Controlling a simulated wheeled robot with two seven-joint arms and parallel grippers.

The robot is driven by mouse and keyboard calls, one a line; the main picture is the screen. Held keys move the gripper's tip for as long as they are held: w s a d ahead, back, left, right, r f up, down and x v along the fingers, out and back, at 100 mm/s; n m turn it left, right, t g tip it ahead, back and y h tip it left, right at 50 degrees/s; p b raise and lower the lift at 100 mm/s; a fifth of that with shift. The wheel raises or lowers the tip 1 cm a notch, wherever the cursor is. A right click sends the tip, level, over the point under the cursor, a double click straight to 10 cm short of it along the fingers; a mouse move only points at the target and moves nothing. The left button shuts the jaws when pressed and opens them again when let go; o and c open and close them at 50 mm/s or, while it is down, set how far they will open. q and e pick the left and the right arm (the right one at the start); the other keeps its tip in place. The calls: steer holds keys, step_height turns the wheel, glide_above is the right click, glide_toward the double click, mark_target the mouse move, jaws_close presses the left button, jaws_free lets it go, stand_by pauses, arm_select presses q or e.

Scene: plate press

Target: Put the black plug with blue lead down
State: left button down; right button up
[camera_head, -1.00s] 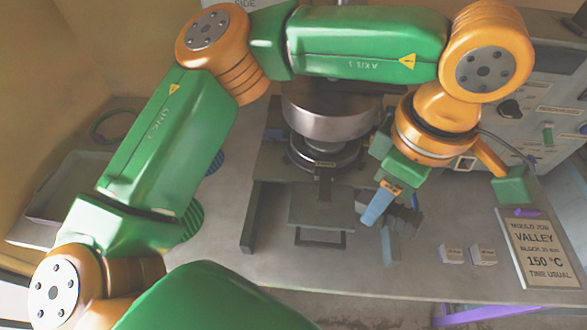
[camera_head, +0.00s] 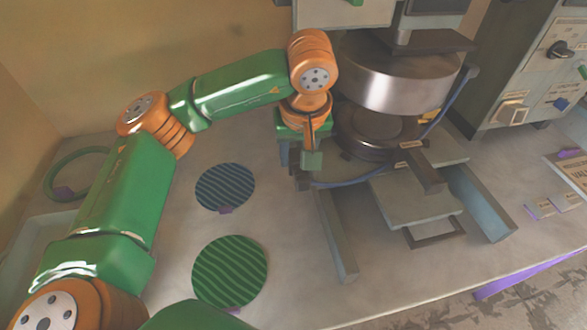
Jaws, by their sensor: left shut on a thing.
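My left gripper (camera_head: 298,162) is at the left side of the press (camera_head: 395,80), low over the bench, with its fingers pointing down. It is shut on the black plug (camera_head: 300,181), which shows only as a small dark piece below the fingers. The blue lead (camera_head: 348,184) runs from there to the right, past the front of the press, and up its right side. I cannot tell whether the plug touches the bench. My right gripper is not in view.
A blue-grey ribbed disc (camera_head: 225,188) and a green ribbed disc (camera_head: 230,272) lie on the bench left of the press. A green ring (camera_head: 73,165) lies at the far left. A control box (camera_head: 520,70) stands at right.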

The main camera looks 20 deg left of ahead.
arm_select(q)
steer(key=w+a+f, duration=0.1)
steer(key=a+f, duration=0.1)
steer(key=w+a+f, duration=0.1)
steer(key=a+f, duration=0.3)
steer(key=shift+w+p, duration=0.35)
steer(key=shift+w, duration=0.05)
steer(key=p+x, duration=0.1)
steer(key=x, duration=0.2)
steer(key=shift+s+d, duration=0.15)
steer(key=shift+f, duration=0.35)
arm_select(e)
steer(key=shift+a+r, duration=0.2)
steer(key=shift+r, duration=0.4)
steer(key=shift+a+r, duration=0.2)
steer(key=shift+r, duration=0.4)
arm_select(q)
steer(key=shift+f, duration=0.15)
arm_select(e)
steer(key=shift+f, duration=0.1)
arm_select(q)
steer(key=c, duration=0.8)
jaws_free()
steer(key=shift+f, duration=0.1)
steer(key=shift+c, duration=0.2)
steer(key=o, duration=0.4)
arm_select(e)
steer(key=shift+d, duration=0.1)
